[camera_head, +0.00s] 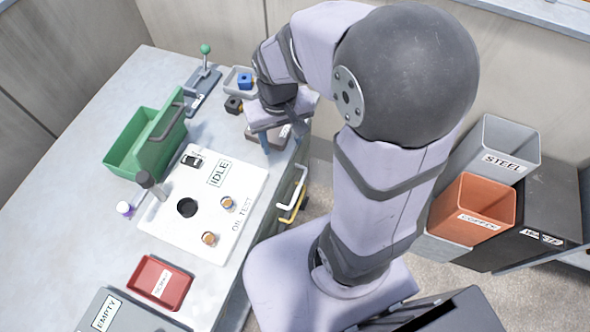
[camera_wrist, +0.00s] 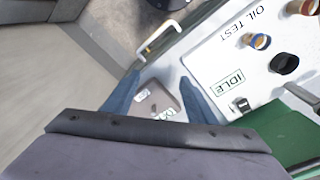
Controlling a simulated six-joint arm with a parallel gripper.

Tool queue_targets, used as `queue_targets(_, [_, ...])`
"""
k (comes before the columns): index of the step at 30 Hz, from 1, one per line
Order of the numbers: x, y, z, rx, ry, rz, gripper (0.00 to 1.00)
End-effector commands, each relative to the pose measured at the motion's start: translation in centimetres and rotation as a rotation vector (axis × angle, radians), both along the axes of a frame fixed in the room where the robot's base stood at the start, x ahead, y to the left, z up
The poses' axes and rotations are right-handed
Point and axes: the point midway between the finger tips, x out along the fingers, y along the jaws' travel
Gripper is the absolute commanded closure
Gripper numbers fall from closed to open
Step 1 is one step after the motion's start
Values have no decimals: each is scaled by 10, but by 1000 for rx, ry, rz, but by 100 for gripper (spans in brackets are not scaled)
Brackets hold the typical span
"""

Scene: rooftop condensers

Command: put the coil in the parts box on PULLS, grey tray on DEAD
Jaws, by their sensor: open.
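My gripper (camera_head: 282,138) is open, its blue fingers apart over the back right edge of the bench. In the wrist view, a grey-brown piece with white labels (camera_wrist: 158,101) shows between the fingers of my gripper (camera_wrist: 160,80); I cannot tell its height or whether they touch. A small grey tray (camera_head: 232,75) at the back holds a blue block (camera_head: 245,82). A dark block (camera_head: 233,105) sits beside the tray. I cannot tell which block is the coil. The white test panel (camera_head: 170,228) shows IDLE (camera_head: 219,173). No box is clearly marked as the parts box.
A green handled box (camera_head: 130,145), a lever (camera_head: 205,65), a red tray (camera_head: 160,283) and a grey box marked EMPTY (camera_head: 105,312) are on the bench. STEEL (camera_head: 500,150) and copper-coloured (camera_head: 473,210) bins stand right. The bench's left side is clear.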

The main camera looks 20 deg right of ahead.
Motion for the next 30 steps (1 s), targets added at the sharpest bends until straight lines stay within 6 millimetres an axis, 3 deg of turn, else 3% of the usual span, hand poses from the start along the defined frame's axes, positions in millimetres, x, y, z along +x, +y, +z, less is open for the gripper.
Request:
queue_targets(1, [-21,0,-3,7,17,15,49])
queue_targets(3, [-43,1,-8,16,37,37,49])
queue_targets(9, [-79,2,-16,31,72,70,49])
queue_targets(30, [-84,3,-17,32,77,75,49])
